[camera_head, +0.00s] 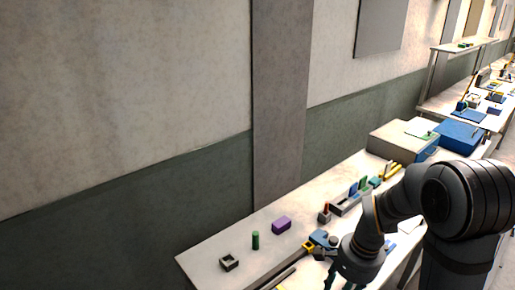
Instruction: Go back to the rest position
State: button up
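My gripper (347,278) shows at the bottom edge of the head view, over the front edge of the long workbench (215,250). Its fingertips are dark, small and partly cut off by the frame, so I cannot tell whether it is open or shut, or whether it holds anything. My dark arm bends down to it from the right. A blue and yellow item (318,238) lies on the bench just behind the gripper.
A dark hollow square block (229,262), a green cylinder (255,240) and a purple block (281,225) stand on the bench's left part. A grey rack (347,205), a beige box (398,142) and a blue box (460,136) stand farther right. A wall runs behind.

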jog(key=s+a+r+n+p, duration=0.1)
jog(key=a+r+n+p, duration=0.1)
jog(key=a+r+p, duration=0.4)
notch_tip(320, 180, up, 2)
jog(key=shift+s+a+r, duration=0.1)
jog(key=shift+s+a, duration=0.05)
jog(key=shift+s, duration=0.15)
